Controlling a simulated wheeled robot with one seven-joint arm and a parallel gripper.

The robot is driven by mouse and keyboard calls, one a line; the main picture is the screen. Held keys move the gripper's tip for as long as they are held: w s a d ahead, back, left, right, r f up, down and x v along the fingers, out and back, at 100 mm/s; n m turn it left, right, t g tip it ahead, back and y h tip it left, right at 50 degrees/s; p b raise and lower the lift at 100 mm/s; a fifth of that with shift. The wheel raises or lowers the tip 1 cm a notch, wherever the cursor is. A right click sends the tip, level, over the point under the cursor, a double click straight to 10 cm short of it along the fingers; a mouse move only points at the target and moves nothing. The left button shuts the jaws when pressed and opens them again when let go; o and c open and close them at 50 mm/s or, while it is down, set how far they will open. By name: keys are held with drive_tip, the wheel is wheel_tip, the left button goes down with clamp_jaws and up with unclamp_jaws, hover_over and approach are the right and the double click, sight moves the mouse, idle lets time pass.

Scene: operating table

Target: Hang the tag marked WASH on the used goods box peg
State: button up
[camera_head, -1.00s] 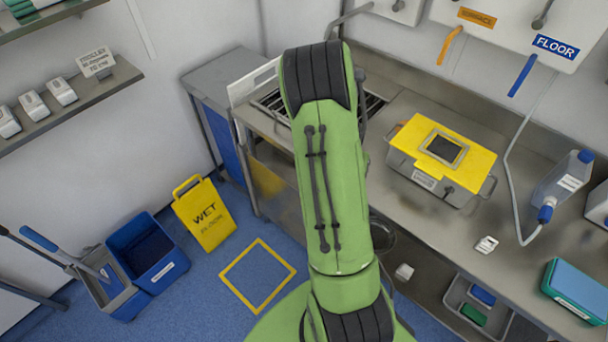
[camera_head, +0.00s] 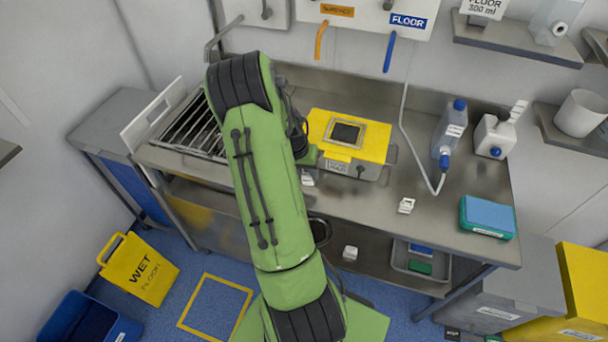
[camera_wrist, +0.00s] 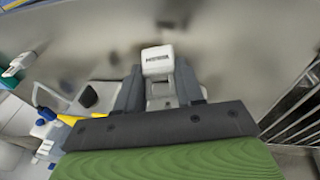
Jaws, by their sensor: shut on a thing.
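My gripper (camera_wrist: 160,90) is shut on a white tag (camera_wrist: 157,60) with a dark printed line, too small to read. In the head view, a small white piece of the tag (camera_head: 308,180) shows below my gripper, just left of the used goods box (camera_head: 371,172). That metal box has a yellow lid (camera_head: 376,142) with a dark window and stands on the steel counter. A small dark peg (camera_head: 360,171) shows on its front, beside a label. The gripper and tag are apart from the peg. My arm hides part of the counter left of the box.
Another small white tag (camera_head: 407,205) is on the counter (camera_head: 450,222) right of the box.

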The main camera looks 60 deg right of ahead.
drive_tip(key=shift+w+d+f+p, duration=0.1)
drive_tip(key=shift+w+d+p, duration=0.1)
drive_tip(key=shift+d, duration=0.85)
drive_tip(key=shift+w+d+p, duration=0.1)
drive_tip(key=shift+d+p, duration=0.1)
drive_tip(key=shift+d, duration=0.85)
drive_tip(key=shift+d+f, duration=0.1)
drive_tip(key=shift+d, duration=0.15)
drive_tip(key=shift+w+d+f+b, duration=0.15)
drive_tip(key=shift+d+f+b, duration=0.4)
drive_tip(key=shift+b, duration=0.1)
drive_tip(key=shift+r, duration=0.1)
drive_tip(key=o, duration=1.1)
